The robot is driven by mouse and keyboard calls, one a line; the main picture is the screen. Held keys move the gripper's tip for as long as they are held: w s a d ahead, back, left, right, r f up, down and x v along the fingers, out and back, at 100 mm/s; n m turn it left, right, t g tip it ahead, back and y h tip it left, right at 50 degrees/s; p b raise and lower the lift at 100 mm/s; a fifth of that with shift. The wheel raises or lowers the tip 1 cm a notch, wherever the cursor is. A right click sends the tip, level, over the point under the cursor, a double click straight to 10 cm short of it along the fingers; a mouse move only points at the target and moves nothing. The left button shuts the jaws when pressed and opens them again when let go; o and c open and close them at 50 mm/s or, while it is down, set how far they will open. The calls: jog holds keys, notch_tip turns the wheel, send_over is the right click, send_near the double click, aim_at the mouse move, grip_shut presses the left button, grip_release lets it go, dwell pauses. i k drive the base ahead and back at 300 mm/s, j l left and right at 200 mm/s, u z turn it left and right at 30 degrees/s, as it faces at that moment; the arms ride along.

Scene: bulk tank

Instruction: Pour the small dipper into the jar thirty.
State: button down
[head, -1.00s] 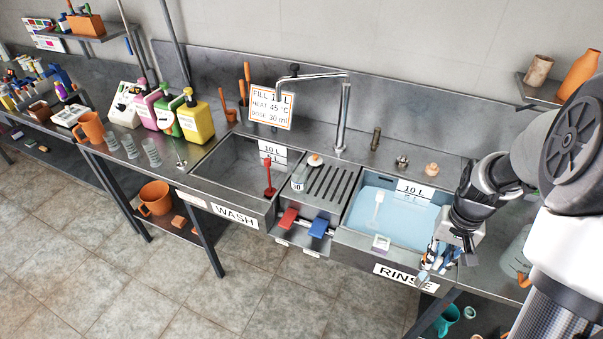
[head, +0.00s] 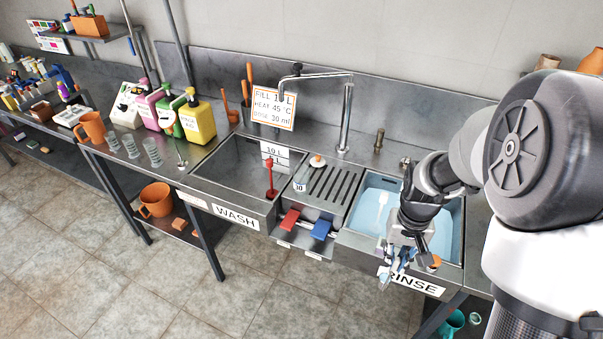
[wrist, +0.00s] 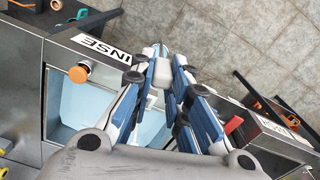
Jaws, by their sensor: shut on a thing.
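My gripper (head: 393,274) hangs low over the front edge of the rinse sink, above the RINSE label. In the wrist view its blue and white fingers (wrist: 158,92) close on a small pale piece (wrist: 157,72), which I take to be the small dipper. Its shape and contents cannot be made out, and in the head view the fingers hide it. A small clear jar (head: 300,183) with a label that seems to read 30 stands on the ledge between the two sinks, left of my gripper and apart from it.
The rinse sink (head: 452,225) holds blue water with a pale utensil (head: 382,212) in it. An orange knob (wrist: 78,73) is near its rim. The faucet (head: 345,120) rises behind the ribbed drainboard (head: 330,185).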

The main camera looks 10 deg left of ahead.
aim_at(300, 172)
jog(key=u, duration=1.35)
jog(key=i+u, duration=0.1)
jog(key=u, duration=0.2)
jog(key=i+l, duration=0.2)
jog(key=i, duration=0.2)
jog(key=i+l, duration=0.15)
jog(key=i, duration=0.25)
jog(key=i+l, duration=0.2)
jog(key=i, duration=0.25)
